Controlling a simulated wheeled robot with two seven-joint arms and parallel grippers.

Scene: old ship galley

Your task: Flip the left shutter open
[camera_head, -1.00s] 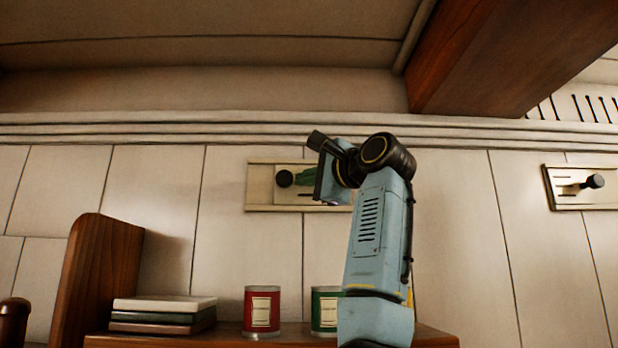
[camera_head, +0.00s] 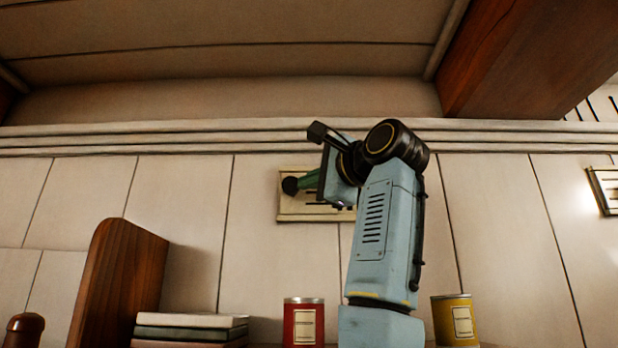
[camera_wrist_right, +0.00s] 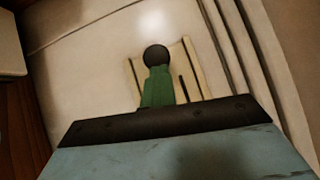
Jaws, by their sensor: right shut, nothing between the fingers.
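The left shutter (camera_head: 300,214) is a small cream slotted plate on the wall, partly hidden by my right gripper. Its round black knob (camera_head: 290,187) is near the plate's left edge. The knob also shows in the right wrist view (camera_wrist_right: 156,55), just beyond the fingertips, with the plate (camera_wrist_right: 196,82) behind it. My right gripper (camera_head: 309,181) has green fingers, shut and empty, to the right of the knob. The fingertips (camera_wrist_right: 158,74) look against the knob, but firm contact cannot be told. My left gripper is out of view.
Below are stacked books (camera_head: 190,322) beside an upright wooden panel (camera_head: 120,285), a red tin (camera_head: 304,325) and a yellow tin (camera_head: 455,322). Another slotted plate (camera_head: 606,190) is cut off at the right edge. A wooden beam (camera_head: 530,60) crosses the upper right.

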